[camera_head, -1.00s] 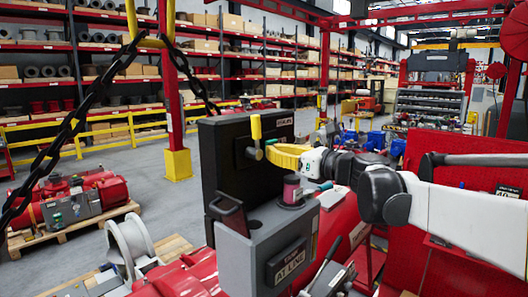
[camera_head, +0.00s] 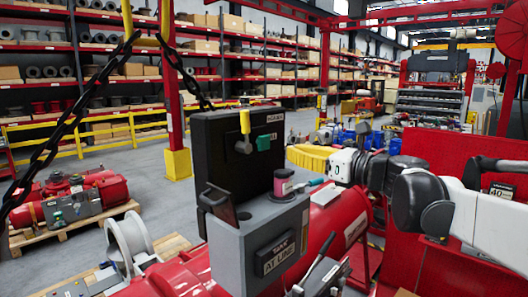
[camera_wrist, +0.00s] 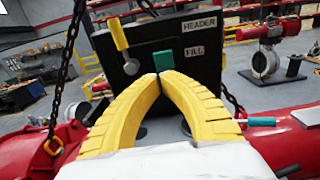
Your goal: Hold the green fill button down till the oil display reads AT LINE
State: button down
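The green fill button (camera_head: 263,142) is on the front of a dark panel (camera_head: 220,145). In the wrist view the green button (camera_wrist: 163,61) is beside a FILL label (camera_wrist: 195,51), just beyond my fingertips. The oil display (camera_head: 277,254), on a grey box below the panel, reads AT LINE. My gripper (camera_head: 290,154) has yellow fingers and is to the right of the button, with a gap between them. In the wrist view my gripper's fingertips (camera_wrist: 158,76) meet, with nothing seen between them.
A pink-red reel or cup (camera_head: 284,182) stands on the grey box (camera_head: 240,240). A chain (camera_head: 70,120) hangs at the left. Red machinery is below.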

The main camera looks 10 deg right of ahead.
jog(key=s+a+f+n+g+h+b, duration=0.15)
jog(key=s+f+n+b, duration=0.4)
jog(key=f, duration=0.65)
jog(key=s+a+f+n+g+h+b, duration=0.1)
jog(key=s+a+f+n+g+b, duration=0.4)
jog(key=f, duration=0.6)
jog(key=s+a+f+n+t+h+b, duration=0.1)
jog(key=s+f+n+h+b, duration=0.2)
jog(key=f+b, duration=0.65)
jog(key=s+d+f+n+h+b, duration=0.1)
jog(key=s+f+n+b, duration=0.3)
jog(key=f, duration=0.6)
jog(key=s+d+f+n+g+h+b, duration=0.1)
jog(key=s+d+f+n+h+b, duration=0.1)
jog(key=f+n, duration=0.4)
jog(key=s+d+f+n+g+h+b, duration=0.1)
jog(key=s+f+n+b, duration=0.4)
jog(key=f, duration=0.8)
jog(key=shift+s+d+f+h+b, duration=0.3)
jog(key=shift+s+d+h+b, duration=0.2)
jog(key=shift+s+d, duration=0.3)
jog(key=shift+w+d, duration=0.1)
